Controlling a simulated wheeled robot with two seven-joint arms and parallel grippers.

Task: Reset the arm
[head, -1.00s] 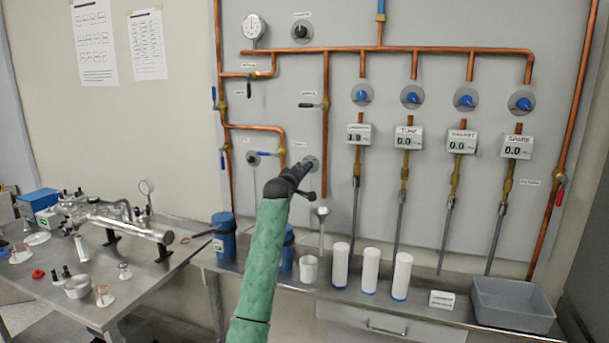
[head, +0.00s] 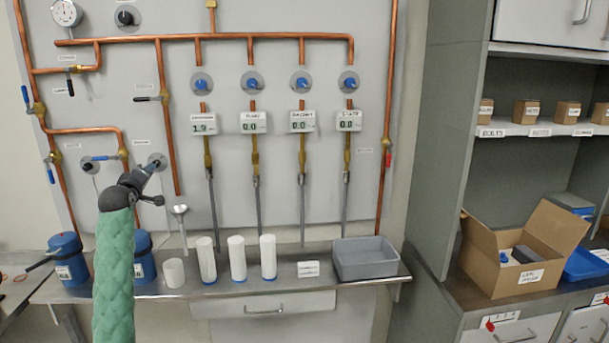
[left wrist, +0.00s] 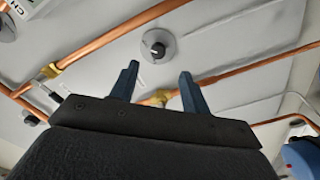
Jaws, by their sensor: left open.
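My left arm, in a green sleeve, comes up from the bottom left of the head view. Whether the fingers touch the panel in the head view is hard to tell. My right gripper is not in view.
Copper pipes (head: 210,37) and blue valve knobs (head: 250,82) cover the panel. A narrow steel counter (head: 210,291) below holds blue canisters (head: 68,260), white cylinders (head: 237,258) and a grey bin (head: 366,259). A shelf unit with an open cardboard box (head: 510,265) stands at right.

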